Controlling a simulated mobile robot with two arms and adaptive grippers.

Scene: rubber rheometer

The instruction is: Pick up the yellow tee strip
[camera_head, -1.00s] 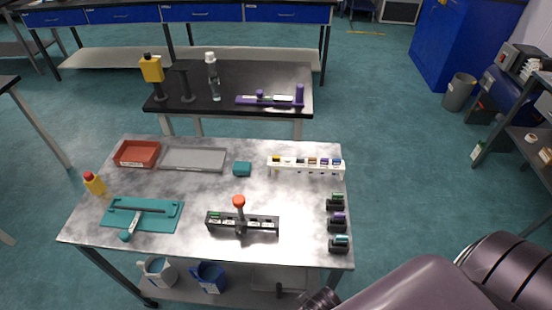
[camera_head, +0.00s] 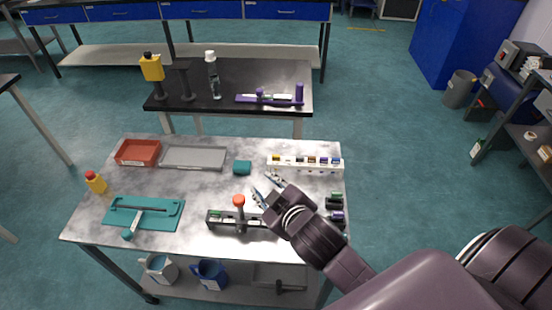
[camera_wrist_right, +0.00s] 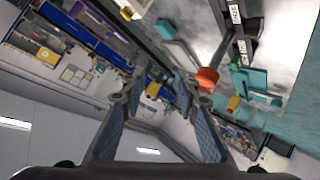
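A small yellow piece (camera_head: 276,158), probably the yellow tee strip, sits at the left end of a white rack (camera_head: 304,170) holding several coloured pieces. The rack stands at the back right of the metal table. My right gripper (camera_head: 263,187) is open and empty above the table, in front of and slightly left of the yellow piece, clearly apart from it. In the right wrist view its two fingers (camera_wrist_right: 162,78) are spread with nothing between them. I cannot make out the yellow piece for certain there. My left gripper is not in view.
A black fixture with a red knob (camera_head: 239,200) stands just in front of my right gripper. Dark holders (camera_head: 335,200) are at the right edge, partly behind my arm. A teal box (camera_head: 242,168), grey tray (camera_head: 194,157), red tray (camera_head: 137,152) and teal plate (camera_head: 160,220) are further left.

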